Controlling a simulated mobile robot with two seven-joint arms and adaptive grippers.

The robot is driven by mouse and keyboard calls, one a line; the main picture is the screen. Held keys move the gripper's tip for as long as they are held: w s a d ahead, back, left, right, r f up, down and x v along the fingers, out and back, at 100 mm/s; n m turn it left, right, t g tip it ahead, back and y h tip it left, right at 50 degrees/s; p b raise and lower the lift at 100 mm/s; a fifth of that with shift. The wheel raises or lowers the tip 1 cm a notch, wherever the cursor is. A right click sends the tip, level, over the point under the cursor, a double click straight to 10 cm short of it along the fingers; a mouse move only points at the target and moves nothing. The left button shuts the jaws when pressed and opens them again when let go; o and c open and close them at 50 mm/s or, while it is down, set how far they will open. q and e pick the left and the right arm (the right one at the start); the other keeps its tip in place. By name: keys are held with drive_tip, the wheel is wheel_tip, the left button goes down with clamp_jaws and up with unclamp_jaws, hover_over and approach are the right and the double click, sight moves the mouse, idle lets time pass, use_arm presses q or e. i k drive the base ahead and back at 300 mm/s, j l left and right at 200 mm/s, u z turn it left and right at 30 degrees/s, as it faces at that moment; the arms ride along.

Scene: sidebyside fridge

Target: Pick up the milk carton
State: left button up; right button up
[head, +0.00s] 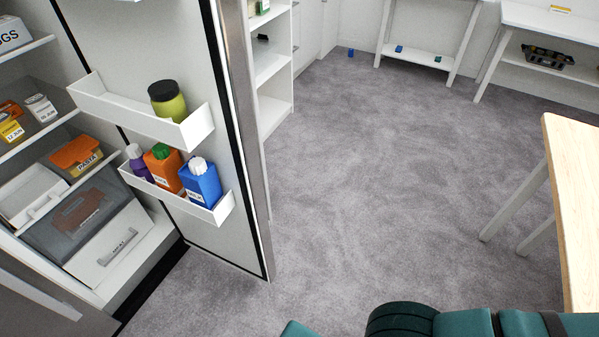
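A blue carton with a white cap (201,184), which appears to be the milk carton, stands in the lower white door bin (222,209) of the open fridge door. Its small white label is hard to read. It is the rightmost item in that bin. An orange carton with a green cap (164,168) stands beside it on the left, then a purple bottle (137,162). The bin's front wall hides the lower parts of these items. Neither of my grippers shows; only teal and black parts of my arm are at the bottom edge.
An upper door bin (110,106) holds a green jar with a black lid (168,101). Fridge shelves and drawers (112,245) are at left. A wooden table (575,200) stands at right. Grey carpet (390,170) between is clear.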

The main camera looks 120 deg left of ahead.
sight(205, 190)
drive_tip(key=u, duration=3.2)
drive_tip(key=i+j+u, duration=0.1)
drive_tip(key=u, duration=0.3)
drive_tip(key=i+j+u, duration=0.1)
drive_tip(key=u, duration=0.3)
drive_tip(key=i+j+u, duration=0.1)
drive_tip(key=u, duration=0.3)
drive_tip(key=i+u, duration=0.15)
drive_tip(key=u, duration=0.25)
drive_tip(key=k, duration=0.45)
drive_tip(key=z, duration=1.15)
drive_tip(key=k+j+z, duration=0.25)
drive_tip(key=j, duration=0.15)
drive_tip(key=j+z, duration=0.25)
drive_tip(key=k+j, duration=0.05)
drive_tip(key=j, duration=0.05)
